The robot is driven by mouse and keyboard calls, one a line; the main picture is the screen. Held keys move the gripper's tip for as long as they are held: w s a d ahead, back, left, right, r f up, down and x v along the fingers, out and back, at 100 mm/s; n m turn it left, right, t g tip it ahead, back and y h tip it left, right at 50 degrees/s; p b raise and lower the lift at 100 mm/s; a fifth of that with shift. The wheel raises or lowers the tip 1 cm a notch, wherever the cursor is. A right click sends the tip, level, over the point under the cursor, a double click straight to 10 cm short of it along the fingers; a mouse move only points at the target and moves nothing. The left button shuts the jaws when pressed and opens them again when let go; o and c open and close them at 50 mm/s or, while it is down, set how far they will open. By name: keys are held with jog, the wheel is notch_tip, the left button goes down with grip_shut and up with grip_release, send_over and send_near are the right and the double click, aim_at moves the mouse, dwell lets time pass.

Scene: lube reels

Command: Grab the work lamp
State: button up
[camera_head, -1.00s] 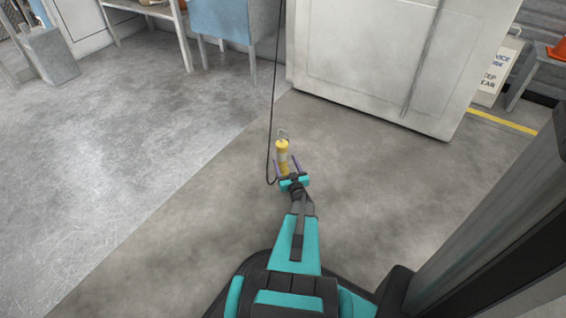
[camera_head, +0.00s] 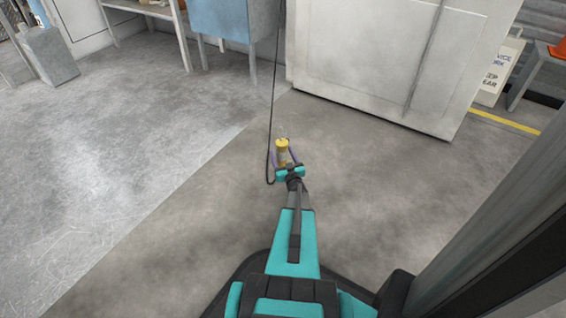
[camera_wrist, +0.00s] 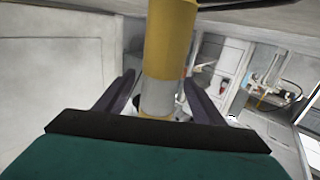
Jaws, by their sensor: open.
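The work lamp (camera_head: 282,150) is a yellow cylinder with a paler middle section, hanging on a dark cord in the head view. In the wrist view the lamp (camera_wrist: 168,45) is upright and large. My gripper (camera_head: 283,160) is open, with one purple-grey finger on each side of the lamp. In the wrist view the gripper (camera_wrist: 160,92) shows gaps between both fingers and the lamp's lower part. I cannot tell whether either finger touches it.
The black cord (camera_head: 271,120) runs up from beside the lamp and loops low at its left. A large pale cabinet (camera_head: 375,60) stands behind. A blue-grey box on legs (camera_head: 222,18) is at the back left. The floor around is clear.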

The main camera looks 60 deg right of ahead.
aim_at(284, 152)
jog(key=shift+c, duration=0.5)
jog(key=c, duration=1.4)
jog(key=shift+r, duration=0.1)
grip_shut()
jog(key=shift+r, duration=0.15)
jog(key=shift+r+p, duration=0.45)
notch_tip(284, 152, up, 3)
jog(key=shift+f+p, duration=0.15)
jog(key=shift+p, duration=0.7)
jog(key=s+a+p, duration=0.2)
jog(key=s, duration=0.5)
jog(key=s+a+r+p, duration=0.1)
jog(key=s+a+p, duration=0.1)
jog(key=s, duration=0.6)
jog(key=shift+s+a+p, duration=0.15)
jog(key=shift+a+p, duration=0.2)
jog(key=shift+p, duration=0.15)
